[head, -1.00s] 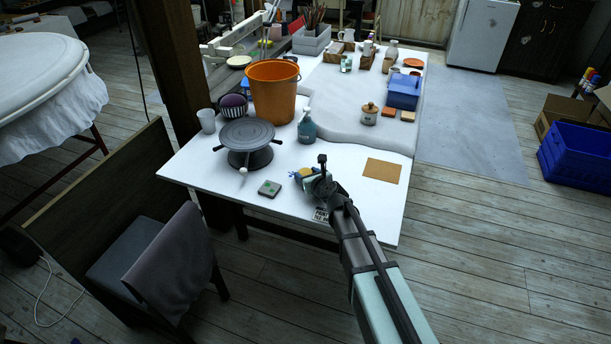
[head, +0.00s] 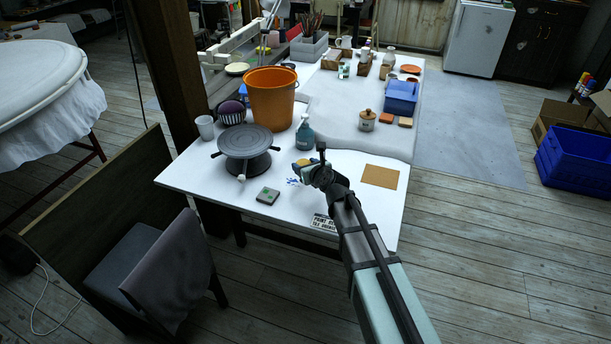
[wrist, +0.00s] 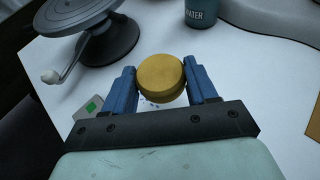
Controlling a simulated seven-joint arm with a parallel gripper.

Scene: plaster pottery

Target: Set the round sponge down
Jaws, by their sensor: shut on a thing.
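The round sponge (wrist: 161,78) is a thick yellow disc. In the wrist view it sits between the two blue fingers of my gripper (wrist: 163,85), which is shut on it. In the head view the sponge (head: 303,162) shows as a small yellow patch at my gripper (head: 300,170), over the front part of the white table (head: 225,185). My gripper hides part of it there. I cannot tell whether its underside touches the table.
Left of my gripper stand a dark banding wheel (head: 245,143) and a small box with a green mark (head: 268,195). A blue-grey water bottle (head: 305,135) stands behind. Small blue marks (head: 292,181) lie nearby. A brown board (head: 380,176) lies right; the table between is bare.

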